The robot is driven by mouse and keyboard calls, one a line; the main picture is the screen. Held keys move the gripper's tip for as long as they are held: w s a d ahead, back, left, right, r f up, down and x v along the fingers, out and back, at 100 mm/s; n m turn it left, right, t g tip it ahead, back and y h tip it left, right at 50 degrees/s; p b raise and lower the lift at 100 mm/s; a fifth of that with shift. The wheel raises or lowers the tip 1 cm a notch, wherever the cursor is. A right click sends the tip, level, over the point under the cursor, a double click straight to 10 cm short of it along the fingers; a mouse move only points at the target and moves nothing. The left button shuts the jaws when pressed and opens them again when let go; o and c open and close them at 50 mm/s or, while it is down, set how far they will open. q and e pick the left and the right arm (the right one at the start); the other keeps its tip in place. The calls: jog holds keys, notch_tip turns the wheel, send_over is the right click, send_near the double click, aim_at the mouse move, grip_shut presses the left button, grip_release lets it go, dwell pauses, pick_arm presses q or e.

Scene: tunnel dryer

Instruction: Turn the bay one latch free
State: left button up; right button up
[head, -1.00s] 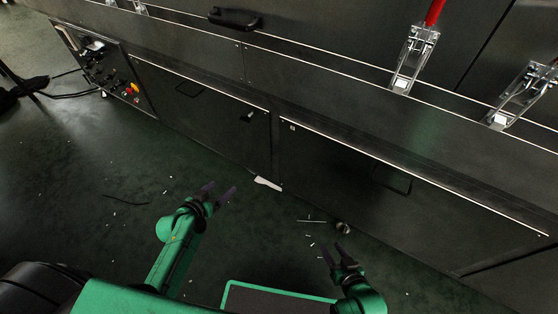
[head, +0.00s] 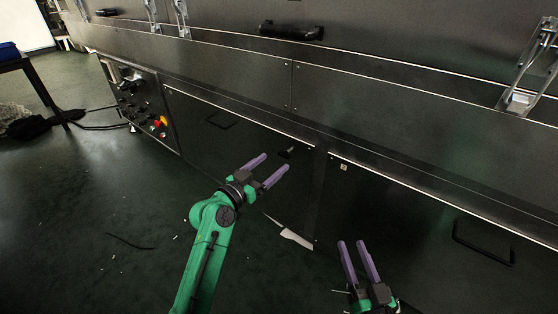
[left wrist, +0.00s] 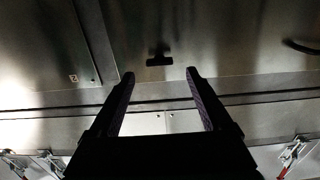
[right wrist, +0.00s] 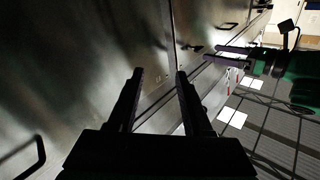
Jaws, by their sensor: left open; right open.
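A small dark latch (head: 285,152) sits near the upper right corner of the left lower panel (head: 235,150). My left gripper (head: 272,165) is open, its purple fingers pointing toward the panel just beside the latch. In the left wrist view the latch (left wrist: 159,57) is a dark T-shaped handle ahead of the gap between the open fingertips (left wrist: 160,75), apart from them. My right gripper (head: 353,244) is open and empty, low in front of the right lower panel (head: 400,220). In the right wrist view its fingers (right wrist: 159,73) hold nothing.
The right panel has a small pale tag (head: 344,167) and a black handle (head: 483,243). A control box with knobs (head: 140,100) stands at the left. A white scrap (head: 296,238) lies on the floor by the panels. Open floor (head: 90,220) lies at left.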

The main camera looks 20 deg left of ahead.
aim_at(282, 156)
pick_arm(q)
jog(key=x, duration=0.4)
jog(key=shift+b, duration=0.35)
grip_shut()
pick_arm(e)
notch_tip(282, 156, up, 9)
jog(key=w+t, duration=0.2)
jog(key=t, duration=0.1)
jog(key=shift+w+d+y, duration=0.3)
jog(key=shift+w+d, duration=0.05)
jog(key=shift+d, duration=0.05)
